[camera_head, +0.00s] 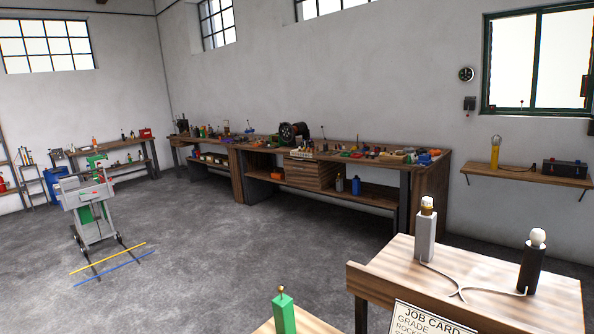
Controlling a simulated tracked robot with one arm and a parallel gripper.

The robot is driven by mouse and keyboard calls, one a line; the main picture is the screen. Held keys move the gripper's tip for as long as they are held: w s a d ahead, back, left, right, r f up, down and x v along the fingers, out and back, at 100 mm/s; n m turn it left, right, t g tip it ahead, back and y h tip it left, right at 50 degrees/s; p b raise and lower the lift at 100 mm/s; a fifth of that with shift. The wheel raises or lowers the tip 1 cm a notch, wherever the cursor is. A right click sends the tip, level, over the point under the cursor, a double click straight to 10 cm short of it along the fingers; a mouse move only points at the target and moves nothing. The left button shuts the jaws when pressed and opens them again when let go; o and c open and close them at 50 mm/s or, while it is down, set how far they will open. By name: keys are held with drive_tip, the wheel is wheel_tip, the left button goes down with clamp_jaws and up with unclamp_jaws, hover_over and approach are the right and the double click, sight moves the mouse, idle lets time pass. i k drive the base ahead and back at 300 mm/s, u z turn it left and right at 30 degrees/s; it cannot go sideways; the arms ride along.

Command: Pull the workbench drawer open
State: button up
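A long wooden workbench (345,156) stands along the back wall, well across the room. Under its top, left of the middle, is a wooden drawer block (312,176) with horizontal board lines. I cannot tell at this distance whether a drawer in it is shut or how its handle looks. A small orange thing (277,173) shows just left of the block. My gripper is not in view.
A near wooden table (440,275) with two lamp-topped posts and a job card fills the lower right. A green post (284,313) stands at the bottom. A grey wheeled stand (92,208) is at left. Grey floor (230,235) lies open before the workbench.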

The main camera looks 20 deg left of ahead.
sight(303, 167)
drive_tip(key=u, duration=1.85)
drive_tip(key=i, duration=5.65)
drive_tip(key=z, duration=0.2)
